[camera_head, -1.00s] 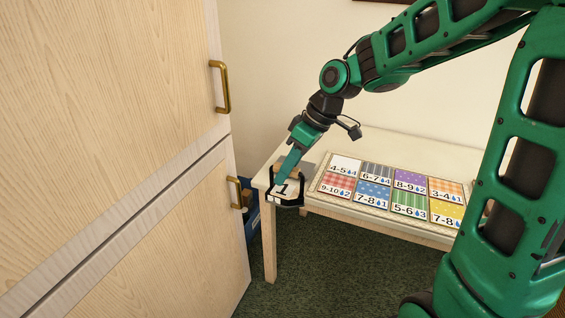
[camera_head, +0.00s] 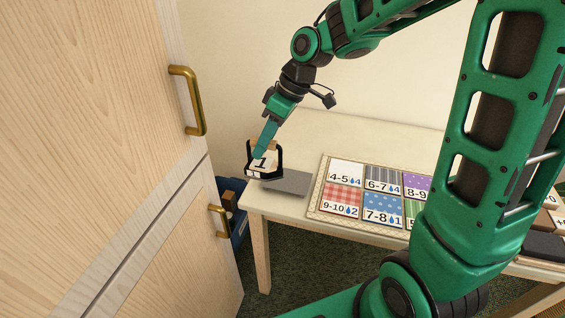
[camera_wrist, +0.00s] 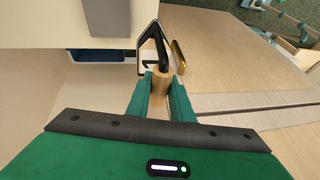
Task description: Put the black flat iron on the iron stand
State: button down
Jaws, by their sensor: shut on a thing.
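My gripper (camera_head: 262,150) is shut on the wooden handle of the black flat iron (camera_head: 280,161). The iron has a black frame and a white face marked "1". It is at the table's left end, seemingly raised. In the wrist view, the handle (camera_wrist: 162,88) is between the fingers and the frame (camera_wrist: 150,28) points away from me. A flat dark grey plate, seemingly the iron stand (camera_head: 290,184), lies on the table just right of the iron. It also shows in the wrist view (camera_wrist: 105,18), apart from the iron.
A patterned board (camera_head: 316,199) with colored numbered squares covers the middle of the white table (camera_head: 277,204). A dark object (camera_head: 541,246) lies at the right, partly behind my arm. A wooden cabinet (camera_head: 90,180) with brass handles stands close left. A blue bin (camera_head: 236,218) is between them.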

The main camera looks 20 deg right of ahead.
jog(key=w+d+f, duration=0.6)
jog(key=d+f, duration=0.2)
jog(key=f, duration=0.2)
dwell(0.3)
jog(key=shift+f, duration=0.1)
jog(key=c, duration=1.6)
grip_release()
jog(key=shift+f, duration=0.1)
jog(key=shift+o, duration=0.2)
jog(key=v, duration=1.2)
jog(key=s+d+m+h, duration=0.1)
jog(key=s+d+m, duration=0.3)
jog(key=s, duration=0.6)
jog(key=s+d+m+h, duration=0.2)
jog(key=s+d+m, duration=0.2)
jog(key=s+m, duration=0.3)
jog(key=s+d+m+g+h, duration=0.1)
jog(key=s+d+m, duration=0.3)
jog(key=s, duration=1)
jog(key=shift+d+m+h, duration=0.2)
jog(key=shift+m+h, duration=0.2)
jog(key=shift+m, duration=0.5)
